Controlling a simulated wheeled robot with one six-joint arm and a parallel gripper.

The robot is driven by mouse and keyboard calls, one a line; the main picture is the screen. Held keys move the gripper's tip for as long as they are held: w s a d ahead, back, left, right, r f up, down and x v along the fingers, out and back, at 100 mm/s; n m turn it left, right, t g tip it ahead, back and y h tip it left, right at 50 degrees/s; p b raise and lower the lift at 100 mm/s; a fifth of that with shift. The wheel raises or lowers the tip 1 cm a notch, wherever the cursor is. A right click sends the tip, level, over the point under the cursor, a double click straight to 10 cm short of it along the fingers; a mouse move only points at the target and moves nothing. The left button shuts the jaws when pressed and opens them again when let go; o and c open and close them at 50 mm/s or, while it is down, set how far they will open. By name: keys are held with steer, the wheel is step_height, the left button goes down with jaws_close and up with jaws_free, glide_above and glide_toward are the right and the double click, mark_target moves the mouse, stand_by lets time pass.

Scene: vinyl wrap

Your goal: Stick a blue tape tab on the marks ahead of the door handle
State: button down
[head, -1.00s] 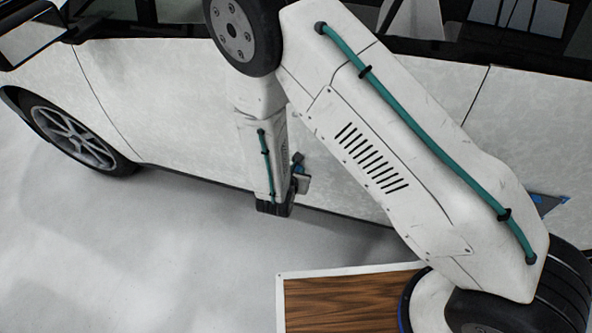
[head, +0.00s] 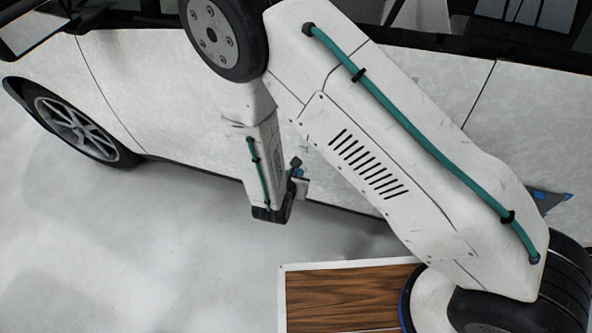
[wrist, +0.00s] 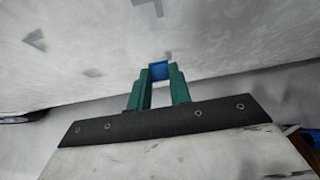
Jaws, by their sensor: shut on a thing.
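My gripper (wrist: 159,82) has green fingers and is shut on a small blue tape tab (wrist: 159,69), which sticks out past the fingertips in the wrist view. The pale car door (wrist: 215,40) fills the upper part of that view, beyond the tab. I cannot tell whether the tab touches the panel. In the head view my arm hides much of the door (head: 180,125), and I cannot make out the handle.
The car's spoked wheel (head: 80,130) is at left, with a mirror (head: 30,30) above it. A wood-grain board with a pale edge (head: 345,295) is at bottom centre. A dark triangular piece with blue bits (head: 545,200) is at right. Pale floor (head: 120,260) is clear at lower left.

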steer(key=shift+s+a, duration=0.3)
steer(key=shift+s, duration=0.5)
steer(key=shift+s+a, duration=0.25)
steer(key=shift+s, duration=0.55)
